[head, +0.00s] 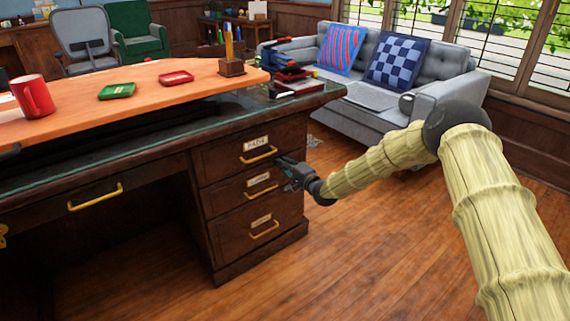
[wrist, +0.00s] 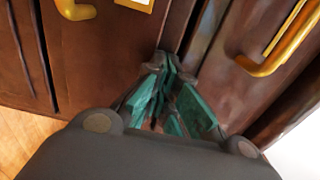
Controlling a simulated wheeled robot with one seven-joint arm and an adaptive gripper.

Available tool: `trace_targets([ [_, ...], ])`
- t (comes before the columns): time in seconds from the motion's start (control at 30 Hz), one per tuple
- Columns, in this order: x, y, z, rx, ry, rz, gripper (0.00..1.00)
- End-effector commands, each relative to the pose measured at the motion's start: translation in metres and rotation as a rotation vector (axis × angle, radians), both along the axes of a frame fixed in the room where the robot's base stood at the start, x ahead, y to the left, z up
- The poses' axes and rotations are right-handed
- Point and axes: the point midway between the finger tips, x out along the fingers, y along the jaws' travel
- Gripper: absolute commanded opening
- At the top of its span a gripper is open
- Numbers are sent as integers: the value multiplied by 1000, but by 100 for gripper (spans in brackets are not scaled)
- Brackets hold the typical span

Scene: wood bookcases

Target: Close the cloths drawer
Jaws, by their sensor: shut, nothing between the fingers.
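The dark wood desk has a stack of three labelled drawers: a top drawer (head: 225,160), a middle drawer (head: 225,197) and a bottom drawer (head: 230,240). Each has a brass handle. The labels are too small to read surely, so I cannot tell which is the cloths drawer. No drawer is clearly pulled far out. My gripper (head: 283,164) is shut and empty at the right side of the stack, near the seam between the top and middle drawers. In the wrist view its teal fingers (wrist: 168,68) are together close to the drawer fronts; contact is unclear.
A wide drawer with a brass handle (head: 95,197) is at the left of the desk. The orange desktop (head: 140,85) holds a red mug (head: 33,96), small trays and a pencil holder (head: 231,66). A grey sofa (head: 440,95) stands behind. The wood floor (head: 360,250) in front is clear.

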Motion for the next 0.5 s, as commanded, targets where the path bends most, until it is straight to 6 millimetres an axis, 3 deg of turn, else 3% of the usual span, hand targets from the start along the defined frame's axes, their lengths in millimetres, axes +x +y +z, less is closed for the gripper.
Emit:
trace_targets([
  [0.27,-10,-9,8,4,-6,2,0],
  [0.5,-40,-34,6,3,-2,4,0],
])
